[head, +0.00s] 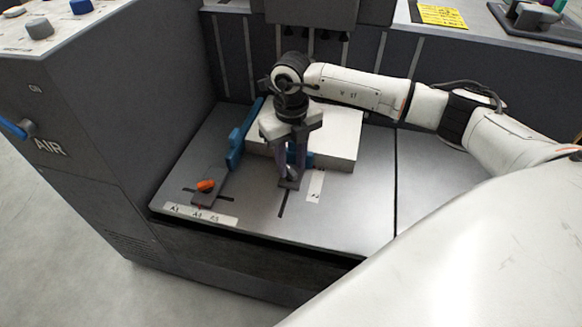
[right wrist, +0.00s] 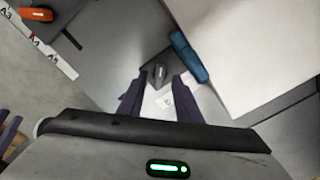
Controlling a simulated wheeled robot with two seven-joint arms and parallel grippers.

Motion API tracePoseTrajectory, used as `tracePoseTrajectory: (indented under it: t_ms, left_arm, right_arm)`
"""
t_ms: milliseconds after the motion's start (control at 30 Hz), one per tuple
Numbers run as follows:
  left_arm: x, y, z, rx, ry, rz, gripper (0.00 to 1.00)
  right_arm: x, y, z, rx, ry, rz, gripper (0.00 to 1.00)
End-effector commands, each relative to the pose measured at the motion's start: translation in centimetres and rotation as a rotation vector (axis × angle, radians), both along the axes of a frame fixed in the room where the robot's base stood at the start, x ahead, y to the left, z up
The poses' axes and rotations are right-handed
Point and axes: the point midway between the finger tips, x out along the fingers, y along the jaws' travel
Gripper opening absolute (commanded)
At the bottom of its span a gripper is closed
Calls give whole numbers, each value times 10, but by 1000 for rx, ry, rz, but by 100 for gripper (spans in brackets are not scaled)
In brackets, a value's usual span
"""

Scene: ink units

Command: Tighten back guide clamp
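My right gripper (head: 290,170) points down over the feed table and also shows in the right wrist view (right wrist: 160,80). Its two purple fingers are apart, on either side of a small dark clamp lever (right wrist: 158,74); I cannot tell whether they touch it. The clamp's dark base (head: 289,184) shows under the fingertips in the head view. A short blue guide (right wrist: 188,58) lies just beyond the fingers, against the white paper stack (head: 342,135). A purple piece (right wrist: 10,132) at the wrist view's left edge looks like part of my left gripper, mostly cut off.
A longer blue side guide (head: 238,138) stands left of the stack. An orange clamp lever (head: 206,185) sits on a dark block near the label strip (head: 200,215). The cabinet wall (head: 130,110) rises at the left. The table's right part (head: 435,180) is clear.

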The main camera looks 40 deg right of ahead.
Motion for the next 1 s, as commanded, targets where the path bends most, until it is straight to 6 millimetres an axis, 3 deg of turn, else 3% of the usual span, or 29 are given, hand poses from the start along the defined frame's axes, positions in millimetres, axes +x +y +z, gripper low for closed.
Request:
tracePoseTrajectory:
  t_ms: [100, 400, 600, 1000]
  left_arm:
    - [1, -1, -2, 1, 6, -6, 31]
    - [1, -2, -2, 1, 8, -7, 31]
    - [1, -2, -2, 1, 7, -7, 31]
    - [4, 0, 7, 0, -12, 1, 31]
  right_arm:
    - [0, 0, -9, 1, 0, 0, 31]
    - [0, 1, -11, 1, 0, 1, 31]
    - [0, 1, -11, 2, 0, 1, 0]
    - [0, 1, -9, 2, 1, -48, 0]
